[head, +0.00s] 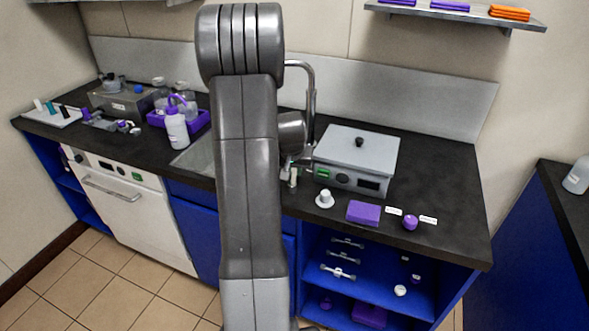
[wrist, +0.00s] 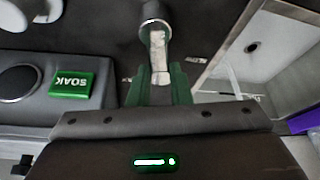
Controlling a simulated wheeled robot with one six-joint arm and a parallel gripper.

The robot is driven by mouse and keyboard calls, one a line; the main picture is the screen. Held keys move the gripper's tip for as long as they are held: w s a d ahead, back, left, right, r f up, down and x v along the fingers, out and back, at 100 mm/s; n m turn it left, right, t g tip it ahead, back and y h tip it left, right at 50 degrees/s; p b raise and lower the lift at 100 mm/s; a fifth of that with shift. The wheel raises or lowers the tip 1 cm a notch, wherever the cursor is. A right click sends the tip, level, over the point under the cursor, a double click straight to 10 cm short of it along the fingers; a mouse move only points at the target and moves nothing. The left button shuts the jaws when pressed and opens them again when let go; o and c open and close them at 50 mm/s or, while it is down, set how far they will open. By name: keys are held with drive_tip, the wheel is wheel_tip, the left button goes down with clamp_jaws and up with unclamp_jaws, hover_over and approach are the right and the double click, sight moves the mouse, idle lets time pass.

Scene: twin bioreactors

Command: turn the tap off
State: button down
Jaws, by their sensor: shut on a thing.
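The tap's tall grey curved spout (head: 312,85) stands behind the sink in the head view, just right of my arm. In the wrist view the tap's round metal body (wrist: 154,22) is at the top, with a pale lever (wrist: 158,50) extending from it toward me. My gripper (wrist: 158,82) has its green fingers shut on the end of that lever, one on each side. In the head view my gripper (head: 292,170) is small, low beside the tap, and partly hidden by my arm. No water stream can be made out.
A grey lidded bath (head: 357,160) with a green SOAK button (wrist: 72,86) stands close to the gripper. The sink (head: 194,158) is partly hidden by my arm. A white cup (head: 324,199) and purple block (head: 364,212) sit near the counter's front edge.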

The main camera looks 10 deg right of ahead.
drive_tip(key=c, duration=1.3)
unclamp_jaws()
drive_tip(key=shift+r, duration=0.1)
drive_tip(key=v, duration=1.3)
drive_tip(key=shift+s+a+r, duration=0.15)
drive_tip(key=shift+s+r, duration=0.1)
